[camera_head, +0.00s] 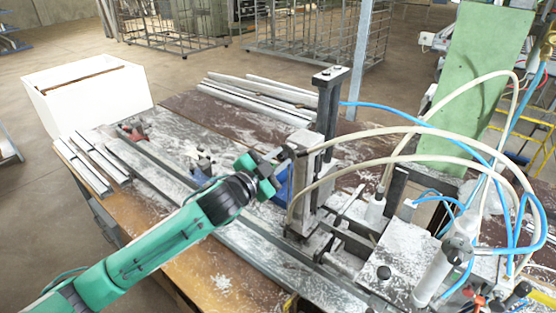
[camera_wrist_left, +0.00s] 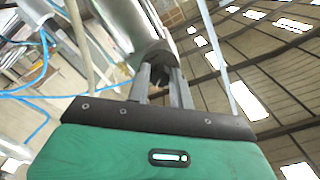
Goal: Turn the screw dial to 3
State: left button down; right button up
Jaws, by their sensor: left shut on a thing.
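My left gripper (camera_head: 285,154) reaches in from the lower left to the upper left side of the upright metal clamp (camera_head: 303,190). In the left wrist view its two fingers (camera_wrist_left: 161,82) are closed around a dark round knob, the screw dial (camera_wrist_left: 158,58), at the end of a grey cylindrical part (camera_wrist_left: 128,25). In the head view the dial is hidden by the gripper. No scale or number can be read on it. My right gripper is not in view.
A dark column (camera_head: 327,105) rises from the clamp. Blue hoses (camera_head: 425,123) and pale hoses (camera_head: 425,132) arch over the right side. Metal profiles (camera_head: 262,92) lie at the back of the dusty bench (camera_head: 222,284). A white box (camera_head: 90,98) stands at the left.

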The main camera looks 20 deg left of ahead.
pick_arm(q)
jog(key=shift+m, duration=0.8)
jog(key=c, duration=1.2)
grip_release()
jog(key=shift+c, duration=0.2)
jog(key=shift+s, duration=0.1)
jog(key=shift+s+a+f+b, duration=0.1)
jog(key=shift+s+f+b, duration=0.05)
jog(key=shift+s+b, duration=0.15)
jog(key=b+v, duration=0.6)
jog(key=v, duration=0.7)
jog(key=shift+r, duration=0.2)
jog(key=shift+f, duration=0.15)
